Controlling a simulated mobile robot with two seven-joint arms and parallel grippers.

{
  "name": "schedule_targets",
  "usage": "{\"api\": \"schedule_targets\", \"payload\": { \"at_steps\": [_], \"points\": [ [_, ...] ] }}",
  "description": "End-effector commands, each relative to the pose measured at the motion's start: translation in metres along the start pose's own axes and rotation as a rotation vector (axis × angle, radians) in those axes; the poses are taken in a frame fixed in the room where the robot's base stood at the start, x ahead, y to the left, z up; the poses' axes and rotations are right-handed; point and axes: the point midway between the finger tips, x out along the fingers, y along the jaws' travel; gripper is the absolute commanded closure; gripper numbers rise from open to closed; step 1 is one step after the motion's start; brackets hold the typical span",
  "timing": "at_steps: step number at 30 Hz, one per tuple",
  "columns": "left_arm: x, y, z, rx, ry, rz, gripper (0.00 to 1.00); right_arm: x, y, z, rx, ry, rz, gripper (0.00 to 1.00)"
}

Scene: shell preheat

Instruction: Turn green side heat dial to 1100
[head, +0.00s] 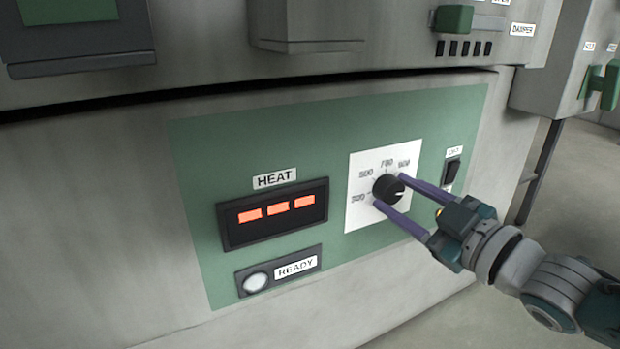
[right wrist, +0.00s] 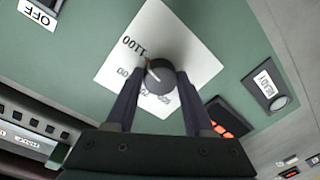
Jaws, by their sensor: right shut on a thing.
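The heat dial (head: 388,188) is a round black knob on a white scale plate (head: 356,216) set in the green panel (head: 205,150). My right gripper (head: 390,191) is shut on the dial, one purple finger on each side. In the right wrist view the dial (right wrist: 160,76) sits between my fingertips (right wrist: 161,80). Its pointer line there points roughly toward the 1100 mark; I cannot tell if it is exactly on it. In the head view a finger hides the 1100 label, while 300, 500, 700 and 900 show. My left gripper is not in view.
Left of the dial are the HEAT display (head: 274,214), with three orange bars lit, and the pale READY lamp (head: 256,281). A black rocker switch (head: 452,171) is close right of my fingers. A damper slider with a green knob (head: 453,19) is above.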

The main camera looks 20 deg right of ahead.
Motion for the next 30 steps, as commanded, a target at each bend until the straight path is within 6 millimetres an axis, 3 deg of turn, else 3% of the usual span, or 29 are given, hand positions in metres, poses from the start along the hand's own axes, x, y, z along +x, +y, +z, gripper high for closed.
{"api": "schedule_targets", "payload": {
  "at_steps": [7, 8, 15, 24, 30],
  "points": [
    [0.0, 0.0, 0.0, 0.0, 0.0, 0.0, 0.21, 0.0, 0.0, 0.0, 0.004, 0.0, 0.001, 1.0],
    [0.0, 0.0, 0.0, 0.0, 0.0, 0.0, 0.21, 0.0, 0.0, 0.0, 0.004, 0.0, 0.001, 0.44],
    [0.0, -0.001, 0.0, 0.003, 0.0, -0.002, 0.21, 0.0, 0.0, 0.0, 0.003, -0.001, 0.001, 0.17],
    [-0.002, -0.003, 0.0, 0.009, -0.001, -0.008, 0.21, -0.003, 0.0, -0.001, 0.002, -0.001, 0.0, 0.17],
    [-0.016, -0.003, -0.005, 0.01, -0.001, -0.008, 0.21, -0.034, 0.001, -0.002, 0.004, -0.005, -0.002, 0.17]
  ]
}}
